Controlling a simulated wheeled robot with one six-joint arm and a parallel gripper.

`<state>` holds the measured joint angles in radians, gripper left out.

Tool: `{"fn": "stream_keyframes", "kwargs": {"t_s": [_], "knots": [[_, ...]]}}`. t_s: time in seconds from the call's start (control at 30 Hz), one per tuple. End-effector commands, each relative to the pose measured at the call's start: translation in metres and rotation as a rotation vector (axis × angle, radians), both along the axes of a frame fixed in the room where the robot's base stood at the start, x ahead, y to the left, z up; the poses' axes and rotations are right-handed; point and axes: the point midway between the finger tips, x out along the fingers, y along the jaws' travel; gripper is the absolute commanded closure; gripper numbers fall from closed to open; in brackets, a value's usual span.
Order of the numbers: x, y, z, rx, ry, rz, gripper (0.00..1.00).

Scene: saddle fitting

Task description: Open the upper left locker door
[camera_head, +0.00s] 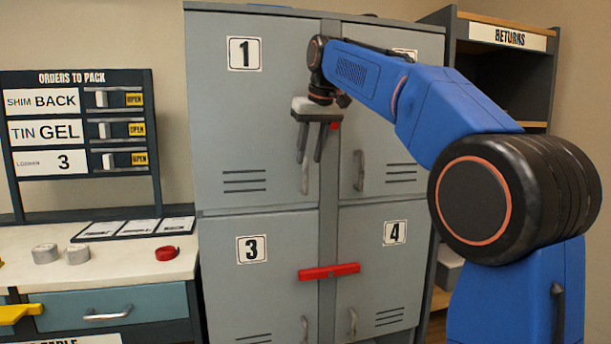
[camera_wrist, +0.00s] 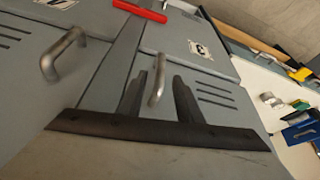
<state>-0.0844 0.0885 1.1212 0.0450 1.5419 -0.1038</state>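The upper left locker door (camera_head: 225,120), marked 1, is shut. Its upright metal bar handle (camera_head: 305,178) is near the door's lower right edge. My gripper (camera_head: 310,158) is in front of this door, fingers pointing down, just above the handle in the head view. In the wrist view, my gripper (camera_wrist: 159,76) is open, with the handle (camera_wrist: 156,82) showing between its two dark fingers. I see no finger touching the handle. The depth gap between them is hard to tell.
Door 2's handle (camera_head: 358,170) is close on the right. Doors 3 (camera_head: 225,290) and 4 (camera_head: 385,285) are shut, with a red bar (camera_head: 328,271) across their gap. A worktable (camera_head: 130,257) stands left, a returns shelf (camera_head: 505,60) right.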

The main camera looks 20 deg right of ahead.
Motion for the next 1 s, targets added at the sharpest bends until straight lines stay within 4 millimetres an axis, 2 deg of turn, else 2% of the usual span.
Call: {"fn": "stream_keyframes", "kwargs": {"t_s": [0.2, 0.4, 0.6, 0.87, 1.0], "knots": [[0.014, 0.003, -0.035, 0.0, 0.001, 0.0, 0.67], [0.023, 0.005, -0.057, 0.0, 0.002, 0.0, 0.67], [0.026, 0.006, -0.065, 0.0, 0.0, 0.0, 0.67], [0.027, 0.006, -0.066, 0.0, 0.0, 0.0, 0.67], [0.027, 0.006, -0.066, 0.0, 0.0, 0.0, 1.0]]}}
